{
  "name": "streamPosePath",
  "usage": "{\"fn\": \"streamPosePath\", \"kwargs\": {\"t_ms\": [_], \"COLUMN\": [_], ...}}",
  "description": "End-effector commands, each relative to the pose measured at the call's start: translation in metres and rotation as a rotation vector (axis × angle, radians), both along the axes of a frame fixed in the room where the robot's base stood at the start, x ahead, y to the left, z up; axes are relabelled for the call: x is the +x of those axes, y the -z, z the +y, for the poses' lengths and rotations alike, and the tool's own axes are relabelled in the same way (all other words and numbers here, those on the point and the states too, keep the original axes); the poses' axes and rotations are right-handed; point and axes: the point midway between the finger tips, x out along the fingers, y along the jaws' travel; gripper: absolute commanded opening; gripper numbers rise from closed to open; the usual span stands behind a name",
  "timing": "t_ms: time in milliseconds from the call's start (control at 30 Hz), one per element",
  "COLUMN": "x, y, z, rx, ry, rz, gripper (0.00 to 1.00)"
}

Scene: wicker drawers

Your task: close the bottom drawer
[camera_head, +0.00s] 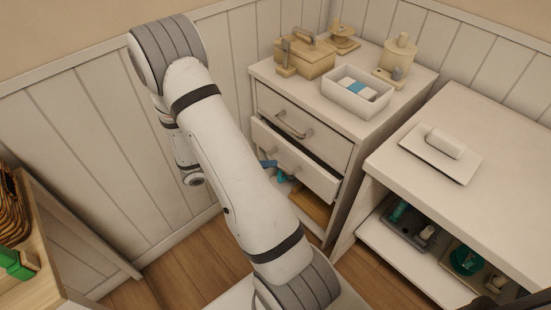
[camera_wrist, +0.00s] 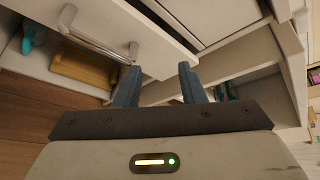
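The bottom drawer (camera_head: 318,178) is the lower of two visible drawer fronts in the white cabinet. It stands partly pulled out, with a dark gap above its front. In the wrist view, a white drawer front (camera_wrist: 118,18) with a metal handle (camera_wrist: 95,35) fills the upper left. My gripper (camera_wrist: 160,70) is open, its two dark fingers apart with nothing seen between them. The fingertips appear close to the lower edge of that front; contact cannot be told.
The upper drawer (camera_head: 307,132) looks shut. Below the drawers, an open compartment holds a wooden box (camera_wrist: 85,68) and a teal item (camera_wrist: 28,38). A white shelf unit (camera_head: 500,140) stands close on the right. A white bin (camera_head: 335,93) and wooden items stand on the cabinet top.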

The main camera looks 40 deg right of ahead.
Motion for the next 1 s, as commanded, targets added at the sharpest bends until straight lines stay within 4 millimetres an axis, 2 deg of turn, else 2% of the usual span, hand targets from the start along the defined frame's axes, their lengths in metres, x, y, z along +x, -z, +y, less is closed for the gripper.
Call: {"fn": "streamPosePath", "kwargs": {"t_ms": [33,200,400,567,1000], "x": [0.006,0.024,0.034,0.036,0.041], "y": [0.012,0.053,0.083,0.092,0.104], "z": [-0.004,-0.013,-0.013,-0.021,-0.080], "rx": [-0.014,-0.052,-0.078,-0.083,-0.083], "ry": [-0.083,-0.328,-0.485,-0.513,-0.511], "rz": [0.113,0.418,0.609,0.646,0.643], "gripper": [0.36,0.36,0.36,0.36,0.36]}}
